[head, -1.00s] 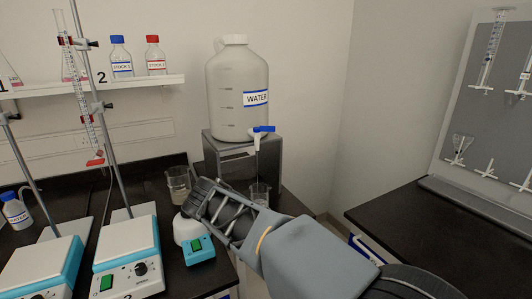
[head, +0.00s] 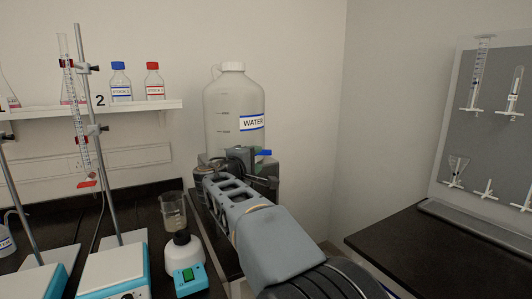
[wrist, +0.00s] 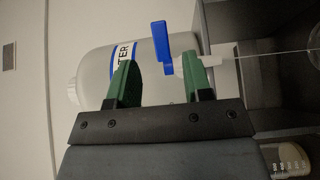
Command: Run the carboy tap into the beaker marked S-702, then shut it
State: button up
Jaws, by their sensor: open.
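The WATER carboy (head: 234,105) stands on a raised stand. Its tap has a blue handle (wrist: 162,48), seen just beyond my fingertips in the wrist view; a bit of the handle (head: 265,153) shows in the head view. My gripper (wrist: 160,78) is open, its green-padded fingers apart at the tap. The right finger overlaps the white tap body in the picture; contact cannot be told. A thin pale stream runs from the tap spout towards a glass beaker (wrist: 314,42) at the right edge. No S-702 mark is readable.
Burette stands and hotplates (head: 112,270) fill the left bench. A shelf (head: 120,108) holds stock bottles. The right bench (head: 430,245) is clear.

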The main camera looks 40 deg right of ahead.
aim_at(266, 153)
jog(key=shift+p+x, duration=0.4)
jog(key=shift+x, duration=3.2)
grip_shut()
